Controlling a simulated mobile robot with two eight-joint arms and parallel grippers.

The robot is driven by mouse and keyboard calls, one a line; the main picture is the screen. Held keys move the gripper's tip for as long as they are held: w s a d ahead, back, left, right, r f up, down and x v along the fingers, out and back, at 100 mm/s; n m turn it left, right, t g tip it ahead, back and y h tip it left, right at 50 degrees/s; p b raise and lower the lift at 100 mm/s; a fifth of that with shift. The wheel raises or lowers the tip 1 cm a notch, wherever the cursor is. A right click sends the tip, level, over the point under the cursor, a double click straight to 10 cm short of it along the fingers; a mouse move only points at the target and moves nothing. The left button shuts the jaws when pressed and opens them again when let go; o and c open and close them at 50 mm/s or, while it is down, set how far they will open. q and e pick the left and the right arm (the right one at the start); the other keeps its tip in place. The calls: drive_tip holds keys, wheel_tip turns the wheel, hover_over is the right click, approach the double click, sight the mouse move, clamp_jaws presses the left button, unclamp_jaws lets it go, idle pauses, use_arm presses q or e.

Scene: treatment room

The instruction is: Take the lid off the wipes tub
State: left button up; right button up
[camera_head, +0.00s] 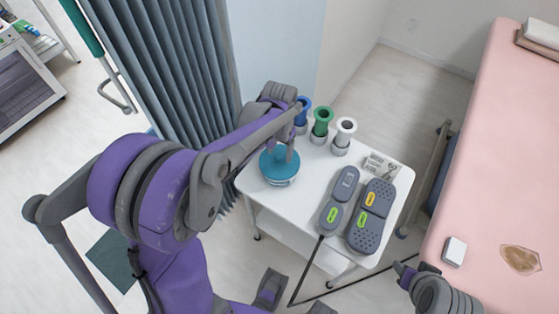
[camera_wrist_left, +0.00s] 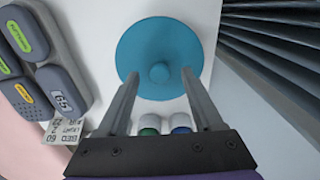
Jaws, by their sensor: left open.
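The wipes tub (camera_head: 281,182) stands on the white trolley table with a round blue lid (camera_head: 272,170) on it. In the left wrist view the lid (camera_wrist_left: 140,50) is a wide blue disc with a small round knob (camera_wrist_left: 160,72) at its middle. My left gripper (camera_head: 285,154) is over the lid, pointing down. In the left wrist view its two fingers (camera_wrist_left: 160,80) are apart, one on each side of the knob, with gaps showing, and hold nothing. My right gripper (camera_head: 403,270) shows only in part near the lower right, beside the bed; its jaws are unclear.
Two grey devices (camera_head: 340,195) (camera_head: 372,210) and a printed card (camera_head: 381,166) lie right. A curtain (camera_head: 165,60) hangs left; a pink bed (camera_head: 500,150) stands right.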

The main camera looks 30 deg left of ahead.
use_arm(q)
drive_tip(key=shift+f, duration=0.4)
drive_tip(key=shift+c, duration=0.3)
clamp_jaws()
